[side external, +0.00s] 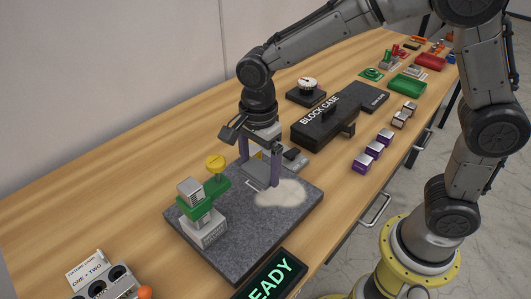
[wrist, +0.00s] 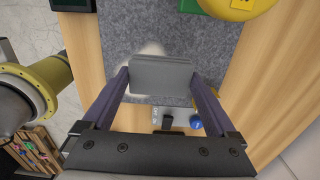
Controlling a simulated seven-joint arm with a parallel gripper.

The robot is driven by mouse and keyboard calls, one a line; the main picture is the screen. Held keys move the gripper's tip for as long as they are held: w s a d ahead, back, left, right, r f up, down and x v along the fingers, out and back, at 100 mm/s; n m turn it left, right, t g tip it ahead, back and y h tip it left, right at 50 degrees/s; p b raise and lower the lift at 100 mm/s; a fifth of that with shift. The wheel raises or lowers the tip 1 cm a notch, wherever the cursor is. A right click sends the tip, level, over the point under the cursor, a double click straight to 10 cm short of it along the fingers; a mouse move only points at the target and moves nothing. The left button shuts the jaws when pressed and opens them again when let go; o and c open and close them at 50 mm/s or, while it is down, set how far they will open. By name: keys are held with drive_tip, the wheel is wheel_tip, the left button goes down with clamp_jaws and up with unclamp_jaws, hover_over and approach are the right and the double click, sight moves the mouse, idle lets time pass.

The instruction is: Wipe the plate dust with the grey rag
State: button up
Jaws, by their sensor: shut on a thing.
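The granite plate (side external: 222,240) is a dark speckled slab on the wooden bench. A pale dust patch (side external: 285,193) lies on its right part; some of it also shows beside the rag in the wrist view (wrist: 151,48). My gripper (side external: 261,170) is low over the plate, just left of the dust patch. Its two purple fingers are shut on the grey rag (wrist: 163,76), a flat folded pad spanning the fingertips. In the side view the fingers partly hide the rag (side external: 257,174). I cannot tell whether it touches the plate.
A green clamp with a yellow knob (side external: 215,161) and steel blocks (side external: 203,232) stands on the plate's left part. A black block case (side external: 320,123) and a dial gauge (side external: 308,84) are behind. Purple blocks (side external: 374,149) stand right; a READY display (side external: 270,275) is in front.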

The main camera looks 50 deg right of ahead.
sight(304, 200)
wheel_tip(304, 200, down, 7)
drive_tip(key=shift+s+r, duration=0.1)
drive_tip(key=shift+r, duration=0.1)
drive_tip(key=shift+s+f, duration=0.15)
drive_tip(key=shift+s, duration=4)
drive_tip(key=shift+s+d, duration=0.2)
drive_tip(key=shift+d, duration=0.8)
drive_tip(key=shift+w, duration=4.25)
drive_tip(key=shift+w+d, duration=0.1)
drive_tip(key=shift+w, duration=0.15)
drive_tip(key=shift+s+d, duration=0.1)
drive_tip(key=shift+d, duration=0.75)
drive_tip(key=shift+s, duration=4.45)
drive_tip(key=shift+w+d, duration=0.1)
drive_tip(key=shift+d, duration=0.8)
drive_tip(key=shift+w+d, duration=0.15)
drive_tip(key=shift+w, duration=4.3)
wheel_tip(304, 200, up, 8)
